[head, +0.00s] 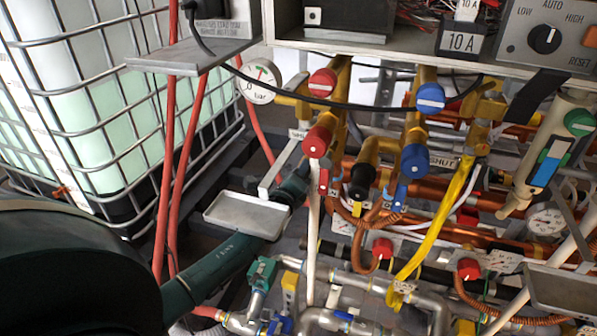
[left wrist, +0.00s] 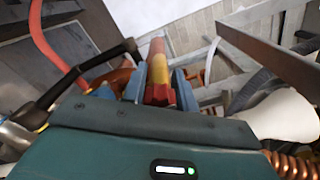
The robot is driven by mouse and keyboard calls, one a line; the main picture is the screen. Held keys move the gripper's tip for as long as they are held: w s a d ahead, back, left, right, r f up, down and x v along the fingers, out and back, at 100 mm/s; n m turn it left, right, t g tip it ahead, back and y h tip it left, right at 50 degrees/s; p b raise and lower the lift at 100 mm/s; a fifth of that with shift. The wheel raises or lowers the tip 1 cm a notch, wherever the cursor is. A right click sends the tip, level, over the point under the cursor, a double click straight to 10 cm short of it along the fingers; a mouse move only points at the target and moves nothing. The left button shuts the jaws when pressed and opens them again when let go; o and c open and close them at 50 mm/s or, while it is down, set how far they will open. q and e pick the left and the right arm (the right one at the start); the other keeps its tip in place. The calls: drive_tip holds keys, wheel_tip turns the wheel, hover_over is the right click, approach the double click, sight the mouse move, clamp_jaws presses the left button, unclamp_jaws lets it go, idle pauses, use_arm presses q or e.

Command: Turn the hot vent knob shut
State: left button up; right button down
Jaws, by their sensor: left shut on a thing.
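My left gripper (head: 305,180) reaches in from the lower left on my dark green arm, close to a small red handle (head: 323,178) below the red-capped brass valve. In the left wrist view my gripper (left wrist: 160,88) has its two blue-grey fingers on either side of a red and yellow piece (left wrist: 158,74), shut on it. I take this piece for the hot vent knob; its label cannot be read. The exact contact is small and partly hidden in the head view. My right gripper is in neither view.
Red knobs (head: 322,83) and blue knobs (head: 430,97) crowd the pipes nearby. A pressure gauge (head: 259,80) and a small metal tray (head: 247,213) are near my left arm. A caged white tank (head: 100,110) stands at the left. A control box (head: 548,38) hangs upper right.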

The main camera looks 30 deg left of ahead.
use_arm(q)
drive_tip(key=o, duration=0.7)
